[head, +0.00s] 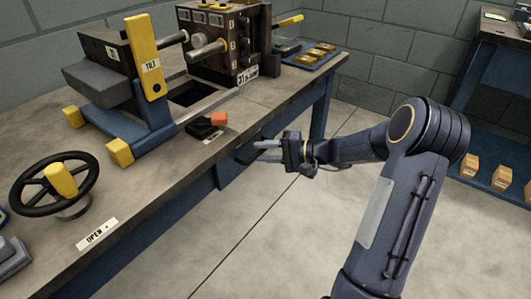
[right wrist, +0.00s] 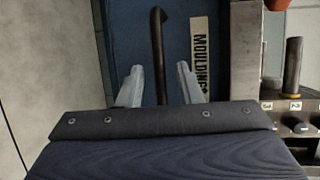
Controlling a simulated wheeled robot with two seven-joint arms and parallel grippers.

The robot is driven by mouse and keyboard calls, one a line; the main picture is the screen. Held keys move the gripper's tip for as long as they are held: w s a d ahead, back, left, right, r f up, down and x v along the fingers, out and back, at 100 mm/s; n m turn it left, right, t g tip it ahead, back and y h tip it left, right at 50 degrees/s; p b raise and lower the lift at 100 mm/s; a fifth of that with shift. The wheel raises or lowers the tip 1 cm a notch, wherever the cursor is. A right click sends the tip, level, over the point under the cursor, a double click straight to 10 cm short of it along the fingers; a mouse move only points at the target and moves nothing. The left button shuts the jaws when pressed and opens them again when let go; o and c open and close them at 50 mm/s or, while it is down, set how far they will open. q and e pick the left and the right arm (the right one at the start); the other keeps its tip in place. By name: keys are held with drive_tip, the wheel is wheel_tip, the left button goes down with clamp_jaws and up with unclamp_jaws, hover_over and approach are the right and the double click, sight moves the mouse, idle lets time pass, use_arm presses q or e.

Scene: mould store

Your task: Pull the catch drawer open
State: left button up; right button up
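The catch drawer (head: 228,172) is a blue front under the bench top, and it looks flush with the bench. In the right wrist view its blue face (right wrist: 125,35) carries a pale label reading MOULDINGS (right wrist: 200,50) and a black bar handle (right wrist: 158,45). In the head view the handle (head: 243,158) is partly hidden by my fingers. My right gripper (head: 262,150) is at the handle, with its fingers pointing at the drawer. In the right wrist view the gripper (right wrist: 159,75) is open, with the handle between its fingers and gaps on both sides. My left gripper is not in view.
On the bench (head: 150,200) stand a handwheel (head: 52,183), a blue and yellow tilt stand (head: 150,70), a dark mould block (head: 228,45) and a small black piece with an orange part (head: 218,119). The floor in front of the drawer is clear.

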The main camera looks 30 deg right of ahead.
clamp_jaws()
drive_tip(key=shift+s, duration=0.1)
